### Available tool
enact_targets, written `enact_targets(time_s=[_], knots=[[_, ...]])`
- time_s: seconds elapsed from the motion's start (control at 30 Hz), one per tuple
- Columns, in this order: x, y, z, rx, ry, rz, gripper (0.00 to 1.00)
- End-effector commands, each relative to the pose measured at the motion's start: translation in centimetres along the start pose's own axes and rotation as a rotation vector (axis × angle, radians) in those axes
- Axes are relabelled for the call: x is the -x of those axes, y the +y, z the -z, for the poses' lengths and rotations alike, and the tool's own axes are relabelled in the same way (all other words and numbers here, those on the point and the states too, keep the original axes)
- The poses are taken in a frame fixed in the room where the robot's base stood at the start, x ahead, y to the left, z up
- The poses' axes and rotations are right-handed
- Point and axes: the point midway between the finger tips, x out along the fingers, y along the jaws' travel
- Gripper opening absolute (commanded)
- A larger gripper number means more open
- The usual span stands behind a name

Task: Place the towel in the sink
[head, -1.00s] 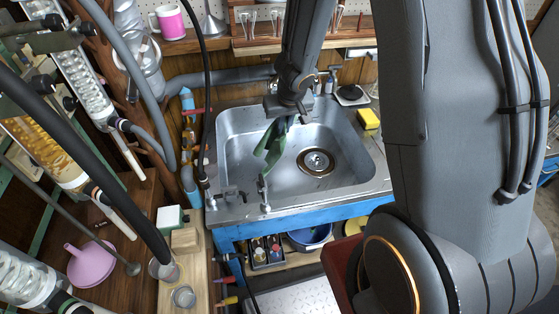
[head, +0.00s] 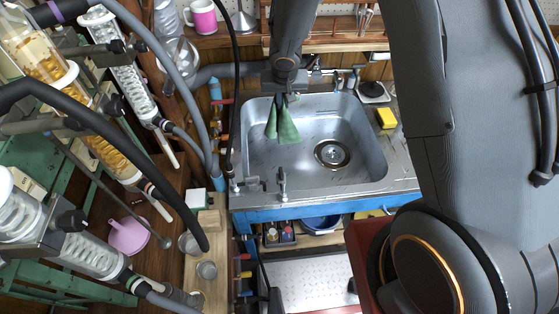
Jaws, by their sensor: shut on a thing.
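The green towel (head: 282,122) hangs down from my gripper (head: 284,97) in two folds. My gripper is shut on its top and stands over the left back part of the sink. The steel sink (head: 358,172) has a round drain at its middle right, and its basin looks empty. The towel's lower ends show against the basin's back left area. I cannot tell whether they touch the basin. The fingertips are small and partly hidden by the wrist and towel.
A yellow sponge (head: 386,118) lies on the sink's right rim. Taps (head: 282,184) stand on the front rim. Glass columns and hoses crowd the left side. A pink mug (head: 202,16) stands on the back shelf. The basin around the drain is free.

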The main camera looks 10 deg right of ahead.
Motion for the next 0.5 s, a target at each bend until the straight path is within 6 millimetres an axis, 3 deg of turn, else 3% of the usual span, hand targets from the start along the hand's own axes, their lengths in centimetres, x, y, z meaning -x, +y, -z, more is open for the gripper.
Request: enact_targets(time_s=[0.23,0.5], knots=[[0.4,-1.4,-0.1,-0.009,-0.007,-0.002,0.0],[-1.6,-1.4,-0.8,-0.008,-0.008,-0.003,0.0]])
